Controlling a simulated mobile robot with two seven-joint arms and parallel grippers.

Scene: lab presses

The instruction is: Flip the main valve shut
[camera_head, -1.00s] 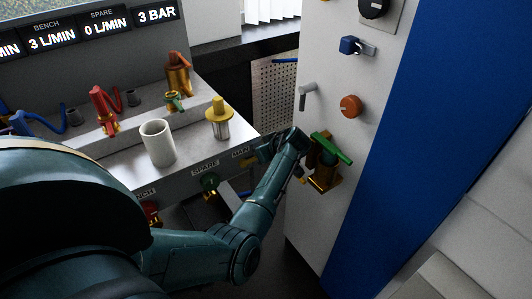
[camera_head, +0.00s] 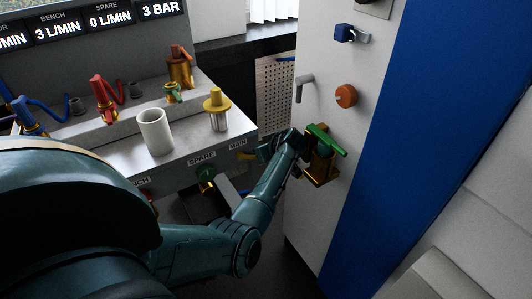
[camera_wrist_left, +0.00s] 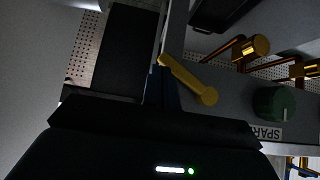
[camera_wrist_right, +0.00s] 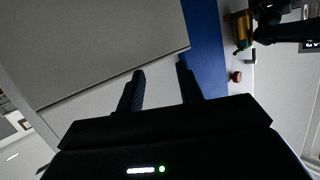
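The main valve has a yellow lever (camera_head: 245,155) on the bench front under the MAIN label (camera_head: 238,143). In the left wrist view the lever (camera_wrist_left: 190,82) lies slanted, its round pivot at the lower right and its free end at the fingertips. My left gripper (camera_head: 266,149) is just right of the lever in the head view. Its fingers (camera_wrist_left: 161,75) look closed together beside the lever's free end; I cannot tell whether they touch it. My right gripper (camera_wrist_right: 160,75) is open and empty, and out of the head view.
The green SPARE knob (camera_head: 206,178) is left of the main valve. A white cabinet with a green-handled brass valve (camera_head: 322,158) stands close right of my left wrist. A white cup (camera_head: 156,132) and a yellow-topped filter (camera_head: 217,108) stand on the bench.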

